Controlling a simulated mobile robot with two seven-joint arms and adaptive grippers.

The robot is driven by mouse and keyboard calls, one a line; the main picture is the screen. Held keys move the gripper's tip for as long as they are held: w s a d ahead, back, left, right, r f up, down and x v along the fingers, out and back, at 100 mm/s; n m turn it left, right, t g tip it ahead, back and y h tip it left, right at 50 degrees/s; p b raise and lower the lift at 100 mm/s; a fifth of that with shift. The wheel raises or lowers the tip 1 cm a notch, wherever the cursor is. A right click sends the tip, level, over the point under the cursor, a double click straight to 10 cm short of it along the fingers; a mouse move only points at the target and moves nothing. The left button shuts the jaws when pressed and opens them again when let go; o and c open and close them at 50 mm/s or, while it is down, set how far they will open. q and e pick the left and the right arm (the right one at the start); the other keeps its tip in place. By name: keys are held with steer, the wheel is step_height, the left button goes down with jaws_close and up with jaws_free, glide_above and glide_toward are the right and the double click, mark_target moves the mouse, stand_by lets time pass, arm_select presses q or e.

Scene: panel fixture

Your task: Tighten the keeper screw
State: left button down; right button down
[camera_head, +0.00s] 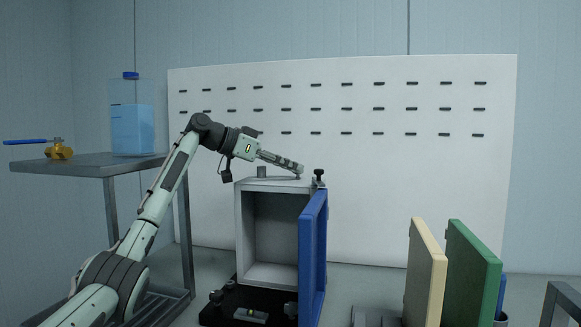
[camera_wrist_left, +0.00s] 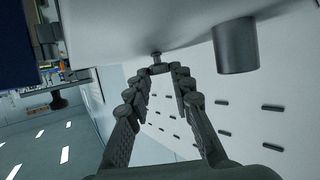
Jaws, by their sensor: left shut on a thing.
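A grey box (camera_head: 262,186) stands open at the front, with a blue door (camera_head: 313,255) swung out at its right side. My left gripper (camera_head: 299,168) reaches over the box's top from the left. In the left wrist view its two fingertips (camera_wrist_left: 158,69) meet around a small dark screw (camera_wrist_left: 156,57), which looks like the keeper screw and stands on the box's pale top surface (camera_wrist_left: 140,25). The gripper is shut on it; the tips hide part of it. My right gripper is not in view.
A dark cylinder (camera_head: 261,172) and a black knob (camera_head: 319,178) flank the gripper on the box top. Cream (camera_head: 425,275) and green (camera_head: 472,275) panels stand at right. A side table (camera_head: 85,164) holds a water bottle (camera_head: 132,125) and a brass valve (camera_head: 58,151).

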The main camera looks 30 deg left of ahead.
arm_select(q)
steer(key=shift+w+a+m+g+h, duration=0.15)
steer(key=shift+m+g+h, duration=0.7)
steer(key=shift+m, duration=0.25)
steer(key=shift+f, duration=0.1)
steer(key=c, duration=1.3)
jaws_free()
